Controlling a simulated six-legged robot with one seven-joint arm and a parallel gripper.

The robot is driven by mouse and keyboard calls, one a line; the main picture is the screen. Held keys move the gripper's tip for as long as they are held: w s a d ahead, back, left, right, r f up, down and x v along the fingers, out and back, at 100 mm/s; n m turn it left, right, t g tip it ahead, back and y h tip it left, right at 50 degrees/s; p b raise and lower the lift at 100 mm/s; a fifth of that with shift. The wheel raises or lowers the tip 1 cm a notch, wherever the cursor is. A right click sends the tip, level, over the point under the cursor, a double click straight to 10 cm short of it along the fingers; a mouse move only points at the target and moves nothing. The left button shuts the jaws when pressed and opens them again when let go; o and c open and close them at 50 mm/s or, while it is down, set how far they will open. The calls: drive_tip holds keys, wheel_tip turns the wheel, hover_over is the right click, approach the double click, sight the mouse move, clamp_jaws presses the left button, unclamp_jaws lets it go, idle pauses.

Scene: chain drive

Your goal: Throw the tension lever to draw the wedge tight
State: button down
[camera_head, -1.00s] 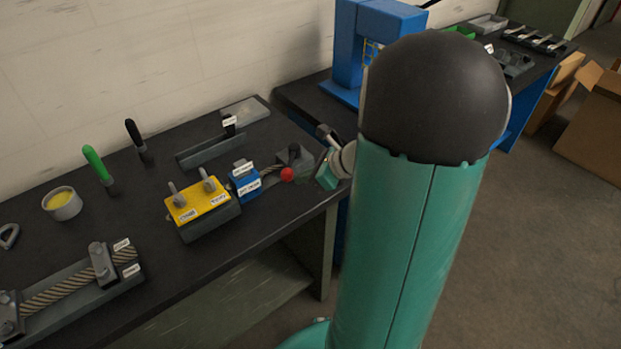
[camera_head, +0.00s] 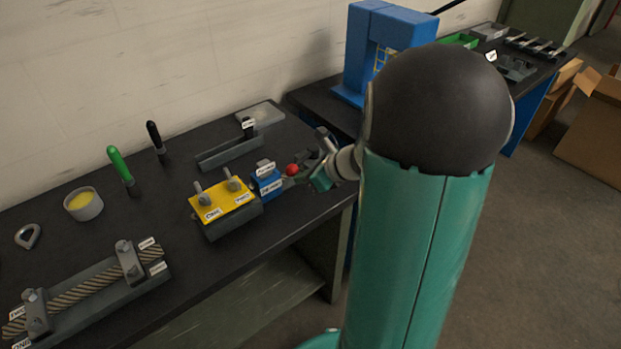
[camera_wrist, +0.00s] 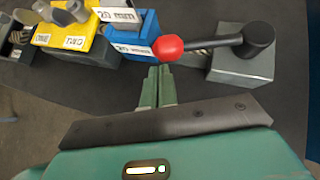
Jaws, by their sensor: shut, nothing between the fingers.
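The tension lever has a red ball knob (camera_wrist: 168,47) on a dark rod, which runs to a round pivot on a grey block (camera_wrist: 243,62). In the wrist view the rod points left, with the knob at the blue block (camera_wrist: 125,42). I cannot tell whether they touch. The knob (camera_head: 292,170) also shows beside the blue block (camera_head: 266,186) in the head view. My gripper (camera_wrist: 158,72) is shut and empty, its fingertips just below the knob; contact is unclear. In the head view my gripper (camera_head: 318,178) partly hides the grey block. I cannot make out the wedge.
A yellow block (camera_head: 222,199) with two grey posts stands left of the blue block. A grey channel (camera_head: 230,150) lies behind. A rope in clamps (camera_head: 85,290), a tin (camera_head: 84,205) and two upright handles stand further left. The bench front (camera_head: 250,247) is clear.

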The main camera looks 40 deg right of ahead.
drive_tip(key=shift+w+a, duration=0.45)
drive_tip(key=shift+w, duration=0.15)
drive_tip(key=shift+w+a, duration=0.1)
drive_tip(key=shift+a, duration=0.05)
